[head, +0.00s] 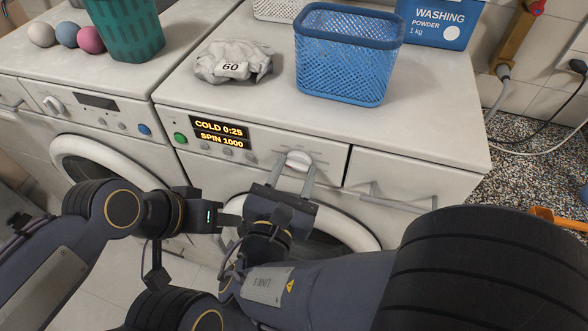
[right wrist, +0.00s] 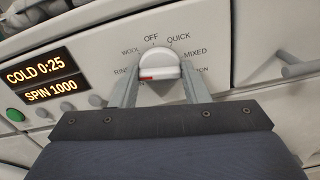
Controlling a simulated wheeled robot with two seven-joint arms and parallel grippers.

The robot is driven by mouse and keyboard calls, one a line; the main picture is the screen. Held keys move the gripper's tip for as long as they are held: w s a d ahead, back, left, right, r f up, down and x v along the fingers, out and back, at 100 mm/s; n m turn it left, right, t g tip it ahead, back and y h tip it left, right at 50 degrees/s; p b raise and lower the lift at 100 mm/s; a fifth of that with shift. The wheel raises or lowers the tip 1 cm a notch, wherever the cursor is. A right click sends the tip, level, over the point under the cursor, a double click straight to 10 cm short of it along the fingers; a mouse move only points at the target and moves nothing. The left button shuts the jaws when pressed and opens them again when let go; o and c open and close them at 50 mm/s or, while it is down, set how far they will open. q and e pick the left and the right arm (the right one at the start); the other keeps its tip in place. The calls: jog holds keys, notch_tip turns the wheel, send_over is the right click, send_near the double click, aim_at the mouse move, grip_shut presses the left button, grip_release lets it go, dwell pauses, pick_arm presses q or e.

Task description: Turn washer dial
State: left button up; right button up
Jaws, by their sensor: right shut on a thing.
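The white washer dial (head: 298,160) is on the front panel of the right washer (head: 330,145). In the right wrist view the dial (right wrist: 158,64) has a red mark at its lower left, and OFF, QUICK, MIXED and WOOL are printed around it. My right gripper (head: 294,172) is shut on the dial, one finger on each side. The display (head: 220,132) reads COLD 0:25 and SPIN 1000. My left gripper (head: 232,214) is low in front of the washer, left of my right gripper, away from the dial. Whether its fingers are open is unclear.
A green button (head: 180,138) is left of the display. A second washer (head: 70,85) stands at left with a green basket (head: 130,35).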

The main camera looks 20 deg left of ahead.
jog(key=shift+f, duration=0.1)
jog(key=o, duration=1)
jog(key=shift+c, duration=0.2)
jog(key=shift+s, duration=0.15)
jog(key=s+b, duration=0.1)
jog(key=s, duration=0.6)
jog(key=shift+s+a, duration=0.15)
jog(key=shift+s, duration=0.15)
